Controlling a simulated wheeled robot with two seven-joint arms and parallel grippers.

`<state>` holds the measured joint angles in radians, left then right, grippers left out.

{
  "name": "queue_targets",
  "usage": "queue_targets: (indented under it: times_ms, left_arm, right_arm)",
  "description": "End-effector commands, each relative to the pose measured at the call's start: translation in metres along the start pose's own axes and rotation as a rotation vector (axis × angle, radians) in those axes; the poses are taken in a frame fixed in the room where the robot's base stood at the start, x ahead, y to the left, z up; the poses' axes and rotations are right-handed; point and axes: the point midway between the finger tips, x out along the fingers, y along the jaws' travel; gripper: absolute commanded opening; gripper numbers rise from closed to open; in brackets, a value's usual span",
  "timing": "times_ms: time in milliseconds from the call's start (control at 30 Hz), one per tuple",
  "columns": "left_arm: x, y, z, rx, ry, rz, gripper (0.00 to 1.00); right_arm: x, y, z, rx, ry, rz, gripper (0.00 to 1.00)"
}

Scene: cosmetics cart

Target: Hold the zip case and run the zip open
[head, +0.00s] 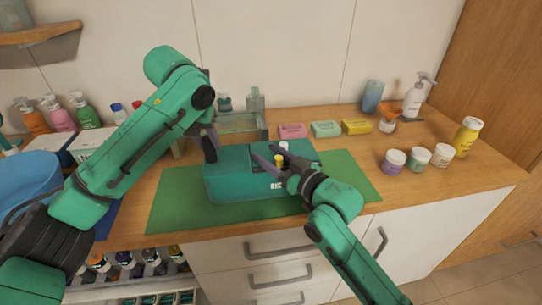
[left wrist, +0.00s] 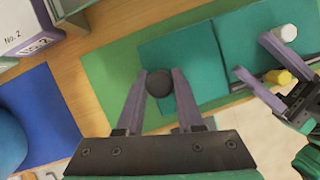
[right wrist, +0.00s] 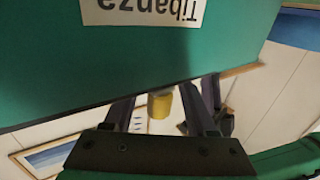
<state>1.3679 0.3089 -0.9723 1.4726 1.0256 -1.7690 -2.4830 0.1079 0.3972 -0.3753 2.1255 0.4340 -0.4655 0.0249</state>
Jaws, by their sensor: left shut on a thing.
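The teal zip case (head: 228,180) lies on the green mat; its white label (right wrist: 145,8) fills the top of the right wrist view. My left gripper (head: 210,143) is at the case's left end, shut on a dark round knob (left wrist: 159,83). My right gripper (head: 272,163) is open over the front right of the case. Its fingers straddle a small yellow cylinder (head: 279,160), with gaps visible beside it in the right wrist view (right wrist: 160,104). A white cylinder (left wrist: 285,33) stands just behind the yellow one. The zip line is largely hidden by my right gripper.
The green mat (head: 170,205) lies on a wooden counter. A blue bowl (head: 25,180) and bottles are at left.

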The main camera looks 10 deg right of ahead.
Motion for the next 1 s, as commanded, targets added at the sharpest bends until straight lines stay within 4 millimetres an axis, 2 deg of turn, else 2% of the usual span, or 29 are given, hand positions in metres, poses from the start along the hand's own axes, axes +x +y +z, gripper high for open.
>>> queue_targets:
  times_ms: [167,400,533,700,1000]
  left_arm:
    - [-0.001,0.0,0.001,0.0,-0.002,-0.001,0.0]
    - [0.0,0.0,0.0,0.0,-0.001,-0.001,0.0]
    - [-0.001,0.0,0.0,0.0,-0.002,-0.001,0.0]
    - [-0.001,0.0,0.0,0.0,-0.002,-0.001,0.0]
    - [-0.001,0.0,0.001,0.0,-0.002,-0.001,0.0]
  right_arm:
    - [-0.019,0.001,0.002,0.0,-0.004,0.002,0.57]
    - [-0.082,0.001,0.003,-0.001,-0.008,0.0,0.57]
    - [-0.106,0.001,0.003,0.002,-0.007,0.002,0.57]
    - [-0.119,0.0,0.001,0.0,-0.002,-0.001,0.57]
    - [-0.121,0.001,0.001,0.001,-0.002,0.002,0.57]
